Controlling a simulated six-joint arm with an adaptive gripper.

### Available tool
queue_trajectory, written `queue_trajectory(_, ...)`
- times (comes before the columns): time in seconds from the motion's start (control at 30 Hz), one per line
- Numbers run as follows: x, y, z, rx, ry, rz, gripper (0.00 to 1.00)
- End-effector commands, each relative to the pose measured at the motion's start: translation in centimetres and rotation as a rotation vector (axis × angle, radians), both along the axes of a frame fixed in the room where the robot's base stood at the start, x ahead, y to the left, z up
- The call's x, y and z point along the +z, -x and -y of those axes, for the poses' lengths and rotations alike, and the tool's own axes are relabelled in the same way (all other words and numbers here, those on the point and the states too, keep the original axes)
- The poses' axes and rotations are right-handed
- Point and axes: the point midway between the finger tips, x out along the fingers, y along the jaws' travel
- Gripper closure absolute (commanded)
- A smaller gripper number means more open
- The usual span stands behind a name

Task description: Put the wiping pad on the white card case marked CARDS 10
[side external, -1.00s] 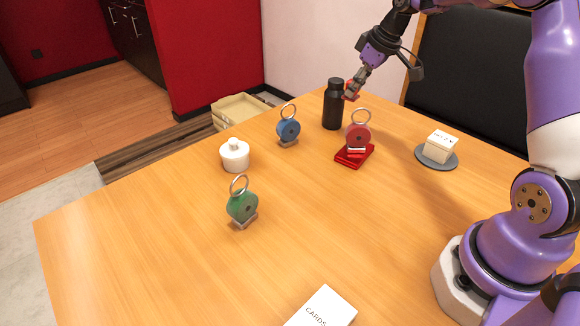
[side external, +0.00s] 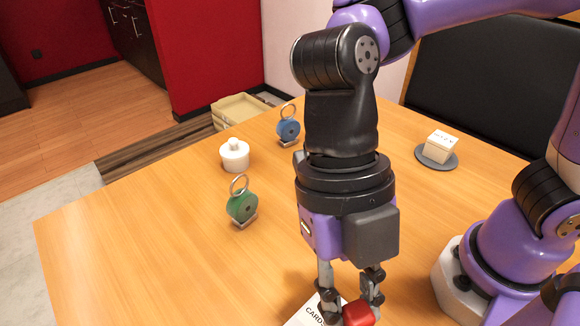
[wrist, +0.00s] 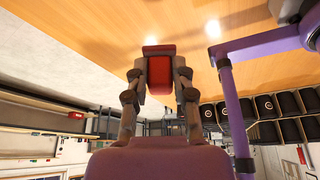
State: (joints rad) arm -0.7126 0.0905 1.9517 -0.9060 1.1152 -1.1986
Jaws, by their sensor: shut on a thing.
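The white card case (side external: 301,317) lies at the front edge of the side external view, cut off by the frame; the letters CARD show and any number is hidden. My gripper (side external: 350,305) points down over it and is shut on a small red block, which I take for the wiping pad (side external: 358,314). The pad appears over the right part of the case; I cannot tell whether they touch. In the wrist view the red pad (wrist: 158,72) sits between the two fingers of my gripper (wrist: 160,85).
A green ring-topped disc (side external: 241,207), a blue one (side external: 288,130) and a white lidded jar (side external: 235,156) stand left of my arm. A cream box (side external: 439,146) sits on a grey round plate (side external: 422,155) at the right. My arm hides the table's middle back.

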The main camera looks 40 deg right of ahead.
Motion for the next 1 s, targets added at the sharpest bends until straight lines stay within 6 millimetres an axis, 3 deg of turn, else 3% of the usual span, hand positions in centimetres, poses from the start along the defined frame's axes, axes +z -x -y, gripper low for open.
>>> queue_trajectory(0.03,0.1,2.0,0.0,0.109,-0.001,0.000,1.00)
queue_trajectory(0.1,0.2,4.0,0.2,0.230,0.000,0.001,1.00)
queue_trajectory(0.2,0.3,5.8,0.6,0.346,-0.001,0.001,1.00)
queue_trajectory(0.3,0.1,6.3,0.8,0.399,0.001,-0.001,1.00)
queue_trajectory(0.43,-1.3,4.3,1.1,0.407,0.003,-0.004,1.00)
queue_trajectory(0.73,-5.6,-2.9,1.6,0.401,0.003,-0.004,1.00)
queue_trajectory(0.83,-6.4,-4.3,1.6,0.405,0.001,-0.001,1.00)
queue_trajectory(1.0,-7.6,-4.8,1.7,0.407,0.000,-0.004,1.00)
